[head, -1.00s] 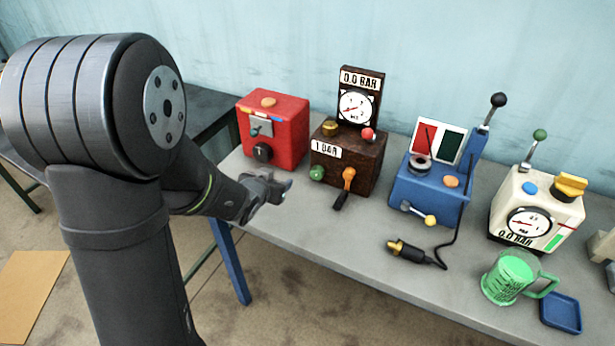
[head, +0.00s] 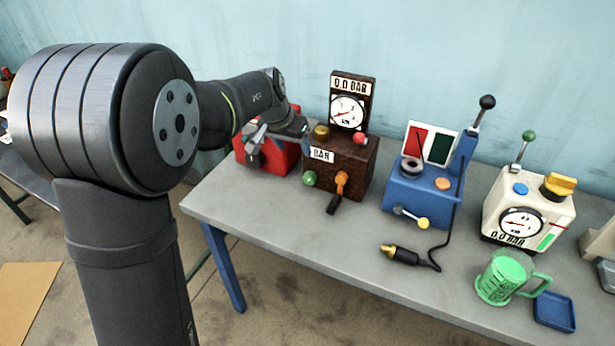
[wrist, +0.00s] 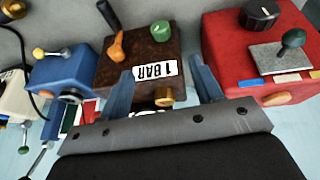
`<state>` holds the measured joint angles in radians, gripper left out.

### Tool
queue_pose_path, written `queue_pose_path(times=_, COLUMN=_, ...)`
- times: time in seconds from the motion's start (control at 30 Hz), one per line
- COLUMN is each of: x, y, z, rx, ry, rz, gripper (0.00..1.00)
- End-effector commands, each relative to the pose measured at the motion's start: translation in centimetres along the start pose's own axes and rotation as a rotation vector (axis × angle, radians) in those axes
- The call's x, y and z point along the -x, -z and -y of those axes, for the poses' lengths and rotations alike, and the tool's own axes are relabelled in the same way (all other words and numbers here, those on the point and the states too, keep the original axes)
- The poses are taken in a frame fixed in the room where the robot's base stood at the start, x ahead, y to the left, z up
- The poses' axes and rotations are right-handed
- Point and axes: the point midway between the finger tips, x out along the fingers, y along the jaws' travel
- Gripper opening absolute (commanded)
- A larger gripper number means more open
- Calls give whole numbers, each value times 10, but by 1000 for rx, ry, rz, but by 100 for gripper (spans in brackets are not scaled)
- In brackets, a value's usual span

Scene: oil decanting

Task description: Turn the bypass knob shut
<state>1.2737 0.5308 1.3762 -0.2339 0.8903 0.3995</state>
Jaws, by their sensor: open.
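No knob is labelled as the bypass in these views. The brown box (head: 352,168) has a brass knob (head: 321,131) on top at its left, a red knob (head: 360,138), a green knob (head: 310,179) and an orange-and-black lever (head: 341,184) on its front.
The blue box (head: 425,195) with a tall black-tipped lever and the white box (head: 528,205) stand to the right. A black cable plug (head: 403,256), a green mug (head: 500,280) and a blue tray (head: 555,312) lie nearer the front. The table's (head: 265,235) front left is clear.

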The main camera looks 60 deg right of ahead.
Motion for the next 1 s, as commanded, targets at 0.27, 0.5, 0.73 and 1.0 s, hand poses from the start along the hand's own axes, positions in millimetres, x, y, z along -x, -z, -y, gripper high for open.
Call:
queue_pose_path(times=0.27, x=-51, y=-1, z=0, rx=0, ry=-1, rz=4, gripper=59)
queue_pose_path(times=0.5, x=-102, y=-1, z=0, rx=1, ry=0, rz=2, gripper=59)
queue_pose_path(times=0.73, x=-145, y=-1, z=0, rx=0, ry=1, rz=1, gripper=59)
queue_pose_path(times=1.0, x=-168, y=0, z=0, rx=0, ry=1, rz=-1, gripper=59)
